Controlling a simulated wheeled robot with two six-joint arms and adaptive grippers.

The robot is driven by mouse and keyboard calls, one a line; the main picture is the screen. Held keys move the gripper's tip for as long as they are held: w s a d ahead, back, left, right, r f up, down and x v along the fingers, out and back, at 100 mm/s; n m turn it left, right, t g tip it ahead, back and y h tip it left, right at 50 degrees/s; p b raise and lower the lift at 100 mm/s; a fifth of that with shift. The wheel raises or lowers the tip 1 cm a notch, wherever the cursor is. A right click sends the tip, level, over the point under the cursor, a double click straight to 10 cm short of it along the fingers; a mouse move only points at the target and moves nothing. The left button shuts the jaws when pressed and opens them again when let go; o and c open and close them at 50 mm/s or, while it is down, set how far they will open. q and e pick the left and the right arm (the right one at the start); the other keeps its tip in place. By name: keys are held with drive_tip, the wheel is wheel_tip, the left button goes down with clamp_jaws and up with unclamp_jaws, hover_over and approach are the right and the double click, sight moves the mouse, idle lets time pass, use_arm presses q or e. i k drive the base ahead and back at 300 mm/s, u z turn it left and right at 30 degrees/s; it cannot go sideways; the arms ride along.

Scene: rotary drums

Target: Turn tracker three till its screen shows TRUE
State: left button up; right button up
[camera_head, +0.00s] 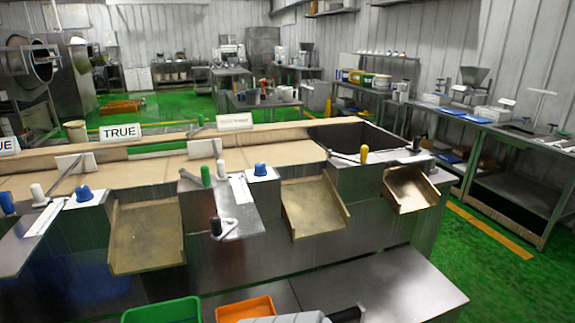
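Three small white screens stand along the back of the steel machine. The left screen (8,146) is cut by the picture edge and shows "UE". The middle screen (120,132) reads TRUE. The right screen (234,121) carries faint text too small to read. Blue knobs sit on the machine top: one at the left edge (6,203), one left of centre (84,194) and one near the middle (260,169). A crank with a black handle (215,227) sits on the front ledge. No marking shows which part is tracker three.
Upright handles in white (37,194), green (205,176) and yellow (364,153) rise from the machine top. Sloped chutes (146,237) face front. A green bin (162,311) and an orange bin (245,309) sit below. Green floor is open at right.

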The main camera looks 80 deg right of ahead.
sight(260, 171)
drive_tip(key=z, duration=3.05)
